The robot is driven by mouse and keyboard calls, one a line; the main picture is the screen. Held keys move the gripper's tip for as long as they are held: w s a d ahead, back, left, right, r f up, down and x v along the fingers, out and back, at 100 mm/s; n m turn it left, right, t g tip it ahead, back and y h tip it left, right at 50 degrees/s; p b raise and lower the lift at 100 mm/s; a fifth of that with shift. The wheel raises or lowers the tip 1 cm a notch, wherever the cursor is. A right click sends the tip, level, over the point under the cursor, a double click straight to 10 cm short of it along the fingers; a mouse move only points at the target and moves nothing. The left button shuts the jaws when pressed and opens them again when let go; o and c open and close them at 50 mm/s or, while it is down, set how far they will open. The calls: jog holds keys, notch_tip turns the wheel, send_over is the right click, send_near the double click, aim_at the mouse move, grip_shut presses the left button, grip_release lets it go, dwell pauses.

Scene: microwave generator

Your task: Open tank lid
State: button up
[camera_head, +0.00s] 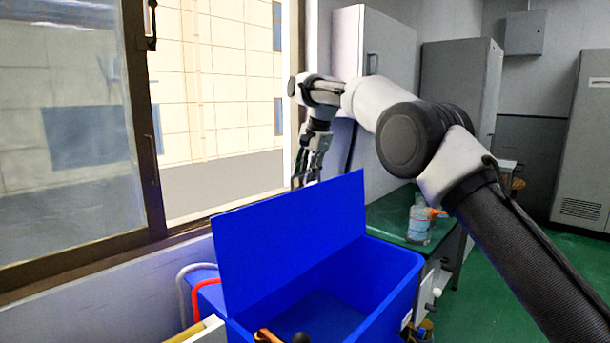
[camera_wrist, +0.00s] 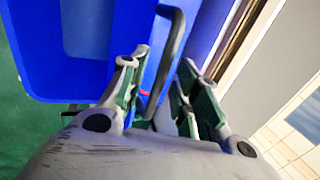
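The blue tank (camera_head: 385,285) stands in the lower middle of the head view. Its blue lid (camera_head: 290,235) is raised, standing up and leaning slightly back along the tank's window side, so the inside shows. My gripper (camera_head: 307,172) is above and behind the lid's top edge, fingers pointing down. In the wrist view my gripper (camera_wrist: 165,85) has its fingers spread apart. A dark bent handle (camera_wrist: 172,50) lies between the fingers, and I see no finger clearly pressing on it. The blue tank (camera_wrist: 35,50) shows at the left there. The head view hides the handle behind the lid.
A window (camera_head: 215,100) with a dark frame is close behind and left of the lid. Grey cabinets (camera_head: 460,75) stand at the back. A jar (camera_head: 419,225) sits on a green-topped table right of the tank. Green floor is open at the far right.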

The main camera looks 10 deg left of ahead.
jog(key=v, duration=0.6)
jog(key=shift+r, duration=0.25)
jog(key=shift+s+d, duration=0.1)
jog(key=shift+d, duration=0.05)
jog(key=s+d+r+n+t, duration=0.1)
jog(key=d+r, duration=0.2)
jog(key=d, duration=0.4)
jog(key=s+d+r, duration=0.2)
jog(key=d+r, duration=0.1)
jog(key=d, duration=0.4)
jog(key=s+d+r+n+h, duration=0.1)
jog(key=s+d, duration=0.4)
jog(key=d, duration=0.3)
jog(key=s+d+r+n, duration=0.1)
jog(key=s+d, duration=0.4)
jog(key=d, duration=0.3)
jog(key=s+d+f+n+t+h, duration=0.1)
jog(key=s+d+f, duration=0.2)
jog(key=s+d, duration=0.35)
jog(key=s+d+f+n, duration=0.1)
jog(key=s+d+f, duration=0.1)
jog(key=s+d, duration=0.45)
jog(key=s+d+f+n, duration=0.1)
jog(key=s+d+f, duration=0.1)
jog(key=s+f, duration=0.4)
jog(key=s+d+f+h, duration=0.1)
jog(key=s+d+f, duration=0.2)
jog(key=s+f, duration=0.4)
jog(key=s, duration=0.5)
jog(key=shift+n, duration=0.4)
